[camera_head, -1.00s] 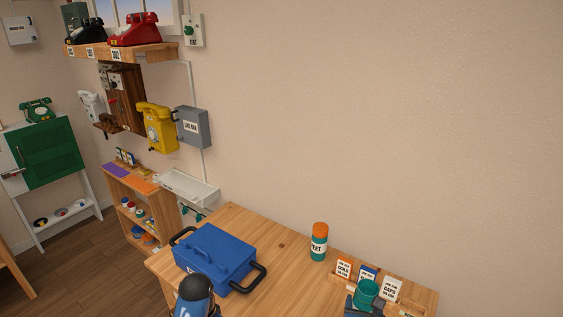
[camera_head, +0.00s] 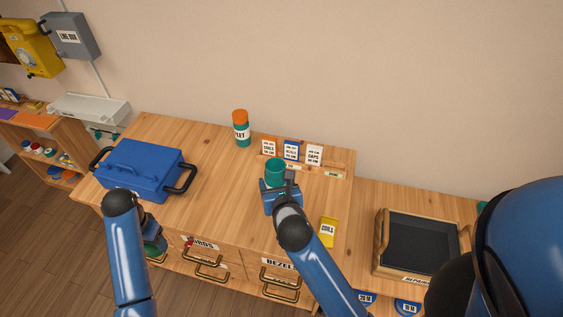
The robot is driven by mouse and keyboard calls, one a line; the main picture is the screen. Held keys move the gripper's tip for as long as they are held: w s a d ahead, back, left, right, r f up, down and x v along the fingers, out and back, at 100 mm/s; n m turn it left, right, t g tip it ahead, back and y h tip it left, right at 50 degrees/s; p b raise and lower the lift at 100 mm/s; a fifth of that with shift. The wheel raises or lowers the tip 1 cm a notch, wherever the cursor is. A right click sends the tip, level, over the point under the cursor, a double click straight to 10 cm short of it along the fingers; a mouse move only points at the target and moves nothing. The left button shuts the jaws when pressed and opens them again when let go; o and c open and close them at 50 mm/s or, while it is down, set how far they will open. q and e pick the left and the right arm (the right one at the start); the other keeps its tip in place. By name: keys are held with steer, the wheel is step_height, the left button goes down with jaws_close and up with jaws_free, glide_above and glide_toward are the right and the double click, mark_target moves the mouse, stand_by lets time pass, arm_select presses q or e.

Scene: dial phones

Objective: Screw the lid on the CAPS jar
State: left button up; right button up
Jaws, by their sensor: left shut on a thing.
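A teal, open-topped jar (camera_head: 275,171) stands upright near the wall, just in front of the label cards. A white CAPS card (camera_head: 314,155) is behind it to the right. The right gripper's jaws are hard to make out there, hidden behind my own wrist. My left arm comes in at the left and bends down near the drawer front. My left gripper (camera_head: 155,243) is largely hidden behind that arm. It is shut on a small dark green thing that I cannot identify.
A blue case (camera_head: 146,170) with black handles is at the bench's left. An orange-topped jar (camera_head: 241,128) stands at the back. A yellow card (camera_head: 328,232) lies near the right edge. A wooden tray (camera_head: 382,246) is farther right. The bench middle is clear.

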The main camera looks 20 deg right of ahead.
steer(key=s+a+r+n+y, duration=0.1)
steer(key=s+a+n+y, duration=0.1)
steer(key=a, duration=0.4)
steer(key=shift+s+a+r+y, duration=0.15)
steer(key=shift+a+y, duration=0.05)
steer(key=shift+y, duration=0.2)
